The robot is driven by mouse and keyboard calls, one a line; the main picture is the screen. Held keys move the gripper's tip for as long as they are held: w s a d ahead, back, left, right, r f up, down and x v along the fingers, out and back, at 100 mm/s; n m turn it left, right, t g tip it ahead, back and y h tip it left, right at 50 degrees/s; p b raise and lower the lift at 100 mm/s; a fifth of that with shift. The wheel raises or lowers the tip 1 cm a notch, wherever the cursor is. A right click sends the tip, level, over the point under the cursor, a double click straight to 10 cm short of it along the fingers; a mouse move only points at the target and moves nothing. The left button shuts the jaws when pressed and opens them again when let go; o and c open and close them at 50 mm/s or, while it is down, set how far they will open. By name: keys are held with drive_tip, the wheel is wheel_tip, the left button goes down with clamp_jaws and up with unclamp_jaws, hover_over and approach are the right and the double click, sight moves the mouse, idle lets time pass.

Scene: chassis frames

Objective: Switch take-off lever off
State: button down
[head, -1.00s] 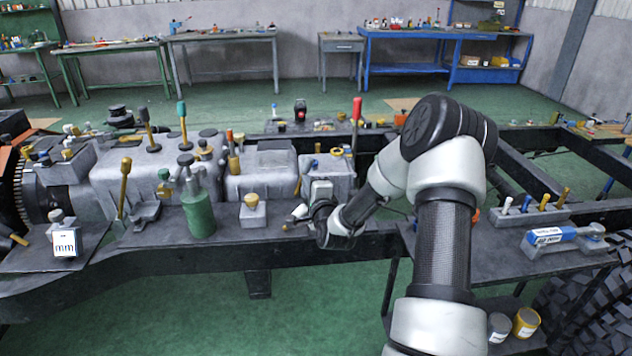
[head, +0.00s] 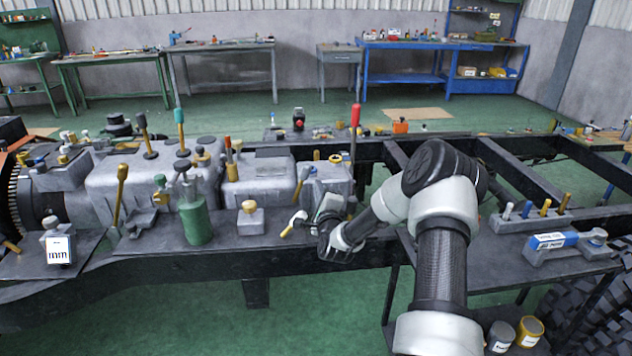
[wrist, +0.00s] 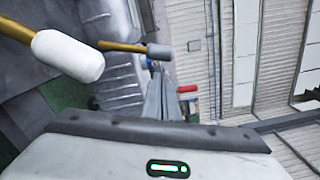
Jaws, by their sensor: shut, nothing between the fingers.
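I cannot tell for sure which handle is the take-off lever. A short lever with a brass stem and white knob (head: 297,217) stands beside my gripper (head: 325,207), at the front right of the grey gearbox casing. In the wrist view one white-knobbed lever (wrist: 68,56) is close at the upper left. A second brass-stemmed lever with a grey-white knob (wrist: 159,50) is just beyond the tips. My gripper shows at the centre of the wrist view (wrist: 163,88), its fingers together and empty. Contact with a lever cannot be made out. A tall red-handled lever (head: 355,116) stands behind the gripper.
Several upright levers and a green oil can (head: 195,222) stand left on the casing and ledge. A small brass-topped block (head: 250,217) sits left of the gripper. A side shelf at right holds a blue-white tool (head: 560,240). Dark chassis rails (head: 520,165) run behind my arm.

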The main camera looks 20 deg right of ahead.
sight(301, 184)
drive_tip(key=shift+b+x, duration=0.3)
drive_tip(key=shift+x, duration=2.5)
